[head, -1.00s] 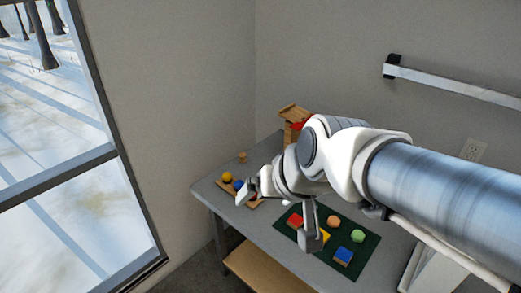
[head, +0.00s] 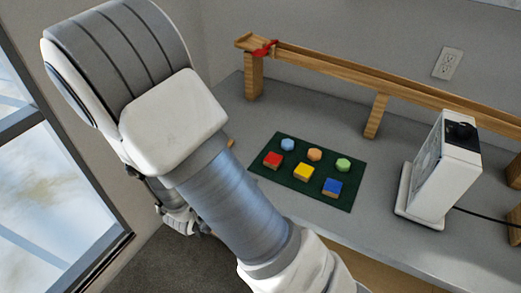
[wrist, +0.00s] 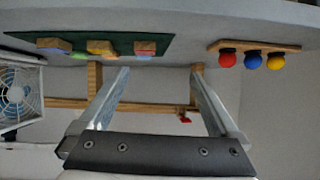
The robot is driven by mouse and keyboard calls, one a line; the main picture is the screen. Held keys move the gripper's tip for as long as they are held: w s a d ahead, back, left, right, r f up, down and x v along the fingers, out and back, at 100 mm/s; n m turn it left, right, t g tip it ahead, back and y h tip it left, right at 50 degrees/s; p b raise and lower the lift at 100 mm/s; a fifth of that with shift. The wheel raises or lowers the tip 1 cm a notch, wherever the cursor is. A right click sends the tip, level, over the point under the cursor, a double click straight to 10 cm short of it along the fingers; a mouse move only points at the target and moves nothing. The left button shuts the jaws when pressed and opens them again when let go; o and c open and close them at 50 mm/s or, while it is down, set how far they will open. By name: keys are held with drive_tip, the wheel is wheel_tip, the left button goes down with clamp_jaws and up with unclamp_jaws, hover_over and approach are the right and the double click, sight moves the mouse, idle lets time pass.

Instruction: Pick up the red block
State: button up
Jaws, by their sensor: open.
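In the wrist view, several blocks lie on the mat (wrist: 170,38) at the upper left; I cannot clearly tell the red one there. My gripper (wrist: 160,72) is open and empty, apart from the blocks. In the head view my arm hides most of it.
A wooden ramp (head: 400,87) on posts runs along the back. A white fan (head: 437,170) stands right of the mat. The wrist view shows a wooden board (wrist: 285,47) with red, blue and yellow balls. Bare table surrounds the mat.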

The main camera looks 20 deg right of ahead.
drive_tip(key=s+d+f+h, duration=0.1)
drive_tip(key=d+h, duration=0.1)
drive_tip(key=b, duration=0.3)
approach(273, 159)
drive_tip(key=x, duration=0.3)
drive_tip(key=shift+w+d+f, duration=0.1)
drive_tip(key=shift+d+f, duration=0.15)
drive_tip(key=shift+b+x, duration=0.4)
drive_tip(key=shift+x, duration=2.5)
drive_tip(key=shift+r, duration=0.15)
drive_tip(key=shift+c, duration=0.3)
drive_tip(key=c, duration=1.4)
drive_tip(key=shift+o, duration=0.2)
drive_tip(key=shift+r, duration=0.1)
